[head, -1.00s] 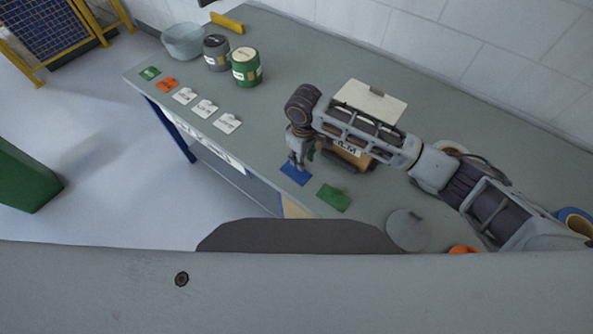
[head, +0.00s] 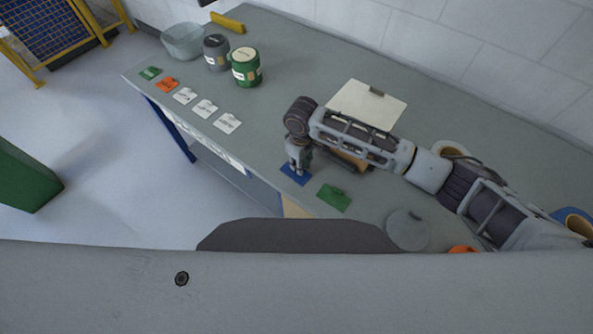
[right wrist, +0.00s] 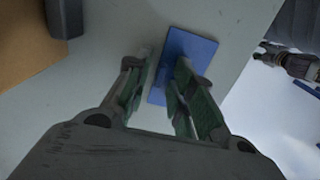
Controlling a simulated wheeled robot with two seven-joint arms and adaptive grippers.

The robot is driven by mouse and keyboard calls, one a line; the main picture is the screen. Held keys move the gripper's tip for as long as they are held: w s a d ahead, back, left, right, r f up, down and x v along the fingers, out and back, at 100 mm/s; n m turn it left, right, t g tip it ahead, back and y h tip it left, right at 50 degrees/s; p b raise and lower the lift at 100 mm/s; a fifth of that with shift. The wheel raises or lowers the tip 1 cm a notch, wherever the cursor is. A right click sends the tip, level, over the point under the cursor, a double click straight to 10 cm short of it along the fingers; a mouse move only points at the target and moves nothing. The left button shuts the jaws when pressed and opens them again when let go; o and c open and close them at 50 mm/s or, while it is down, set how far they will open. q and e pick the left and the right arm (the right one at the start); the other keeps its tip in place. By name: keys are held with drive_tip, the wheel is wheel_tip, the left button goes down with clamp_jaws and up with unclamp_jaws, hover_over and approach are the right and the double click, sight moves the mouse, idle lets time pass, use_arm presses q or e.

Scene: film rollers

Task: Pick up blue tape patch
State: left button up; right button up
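The blue tape patch (head: 294,178) lies flat on the grey table near its front edge. In the right wrist view the blue tape patch (right wrist: 190,48) lies just beyond and partly behind the right finger. My right gripper (head: 297,170) points down over the patch and covers part of it in the head view. In the right wrist view my right gripper (right wrist: 163,65) has its two fingers apart with nothing held between them. Whether the fingertips touch the patch or table cannot be told.
A green patch (head: 334,198) lies to the right of the blue one. White cards (head: 205,109), an orange patch (head: 167,84) and another green patch (head: 151,73) line the left front edge. A brown box (head: 350,162) sits behind my right arm. Jars (head: 246,68) stand farther back.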

clamp_jaws()
drive_tip(key=shift+r, duration=0.1)
wheel_tip(320, 180, up, 10)
idle(0.7)
idle(0.4)
